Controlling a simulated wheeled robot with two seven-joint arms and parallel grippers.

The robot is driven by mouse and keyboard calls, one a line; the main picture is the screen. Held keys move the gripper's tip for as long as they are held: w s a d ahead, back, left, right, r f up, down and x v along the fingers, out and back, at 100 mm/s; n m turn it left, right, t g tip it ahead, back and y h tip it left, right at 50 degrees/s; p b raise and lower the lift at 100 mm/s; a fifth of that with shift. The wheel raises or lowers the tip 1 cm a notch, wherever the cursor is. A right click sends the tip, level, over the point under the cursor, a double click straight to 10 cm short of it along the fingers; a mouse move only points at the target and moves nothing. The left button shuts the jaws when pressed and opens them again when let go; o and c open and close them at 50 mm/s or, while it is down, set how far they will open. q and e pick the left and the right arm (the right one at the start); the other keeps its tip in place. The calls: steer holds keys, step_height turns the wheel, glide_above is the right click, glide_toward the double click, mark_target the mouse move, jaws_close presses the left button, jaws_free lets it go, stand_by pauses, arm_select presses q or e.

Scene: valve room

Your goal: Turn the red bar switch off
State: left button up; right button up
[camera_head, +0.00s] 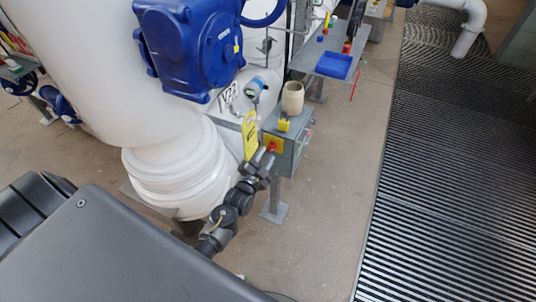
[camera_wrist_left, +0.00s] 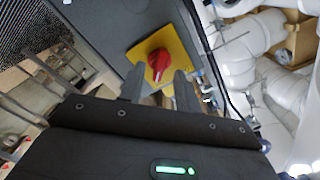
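The red bar switch (camera_wrist_left: 158,62) sits on a yellow plate (camera_wrist_left: 178,48) on the face of a grey box (camera_head: 283,152). In the head view the red switch (camera_head: 271,148) shows only as a small spot just above the gripper. My left gripper (camera_head: 264,158) is close in front of the plate. In the left wrist view its two fingers (camera_wrist_left: 159,80) are apart, one on each side of the switch's lower part. Whether they touch it I cannot tell. The switch's exact angle is hard to read. My right gripper is not in view.
A beige pot (camera_head: 293,98) and a small yellow item (camera_head: 284,125) stand on the grey box. A yellow tag (camera_head: 250,136) hangs left of it. A large white tank (camera_head: 90,60) with a blue actuator (camera_head: 195,45) stands close left. The floor (camera_head: 335,190) to the right is clear.

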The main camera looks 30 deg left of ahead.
arm_select(q)
steer(key=shift+w, duration=1)
steer(key=c, duration=0.7)
jaws_close()
